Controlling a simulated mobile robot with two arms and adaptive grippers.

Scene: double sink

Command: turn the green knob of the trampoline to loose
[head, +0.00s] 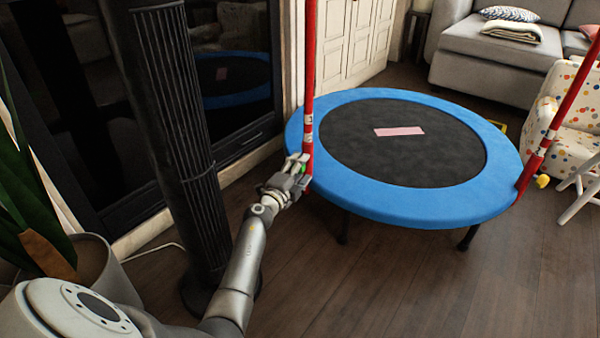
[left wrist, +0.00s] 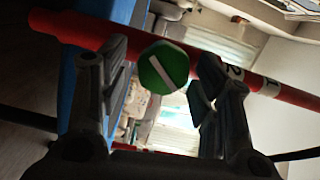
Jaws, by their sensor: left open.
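The trampoline (head: 460,208) has a blue rim, a black mat and red poles. The green knob (left wrist: 163,67) shows in the left wrist view as a green disc with a white bar, on the red pole (left wrist: 285,93). My left gripper (head: 296,170) is at the trampoline's left pole (head: 309,80). In the left wrist view its open fingers (left wrist: 163,88) stand on either side of the knob, with gaps visible; I cannot tell how deep the knob sits between them. In the head view the gripper mostly hides the knob. My right gripper is not in view.
A dark ribbed tower (head: 165,100) stands close to my left arm. A potted plant (head: 25,225) is at the far left. A dotted armchair (head: 570,115) and grey sofa (head: 485,65) stand beyond. Wooden floor in front is clear.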

